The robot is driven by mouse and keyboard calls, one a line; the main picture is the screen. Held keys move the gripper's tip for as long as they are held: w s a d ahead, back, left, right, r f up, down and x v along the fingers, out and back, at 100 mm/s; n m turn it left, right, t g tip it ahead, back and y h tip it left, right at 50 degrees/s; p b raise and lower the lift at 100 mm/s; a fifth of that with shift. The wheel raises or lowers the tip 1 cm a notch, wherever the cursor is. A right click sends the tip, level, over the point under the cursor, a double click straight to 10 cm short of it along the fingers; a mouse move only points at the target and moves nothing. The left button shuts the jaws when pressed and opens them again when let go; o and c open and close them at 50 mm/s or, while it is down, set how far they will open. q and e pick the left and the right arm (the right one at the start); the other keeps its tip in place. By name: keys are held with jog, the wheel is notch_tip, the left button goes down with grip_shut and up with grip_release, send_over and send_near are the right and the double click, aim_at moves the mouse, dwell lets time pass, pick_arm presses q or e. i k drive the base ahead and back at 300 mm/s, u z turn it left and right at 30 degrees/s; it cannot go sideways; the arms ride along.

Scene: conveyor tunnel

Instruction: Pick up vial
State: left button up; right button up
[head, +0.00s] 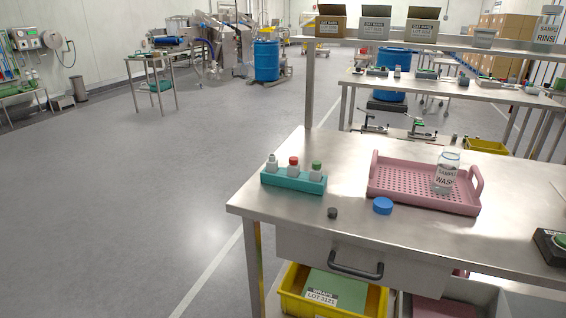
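A teal rack (293,180) stands on the near left part of the steel table (300,235). It holds three small upright bottles or vials in a row: one with a white or grey top (272,163), one with a red cap (293,166) and one with a green cap (315,171). A clear jar labelled "SAMPLE WASH" (445,175) stands upright in a pink perforated tray (400,198). I cannot tell which of these is called the vial. Neither of my grippers shows in the head view.
A blue lid (382,206) and a small dark cap (332,213) lie on the table in front of the tray. A dark device (550,246) sits at the right edge. A drawer handle (355,265) projects below the front edge, above a yellow bin (290,297).

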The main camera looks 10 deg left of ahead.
aim_at(271, 164)
jog(key=u, duration=1.8)
jog(key=i, duration=2.5)
jog(key=z, duration=2.7)
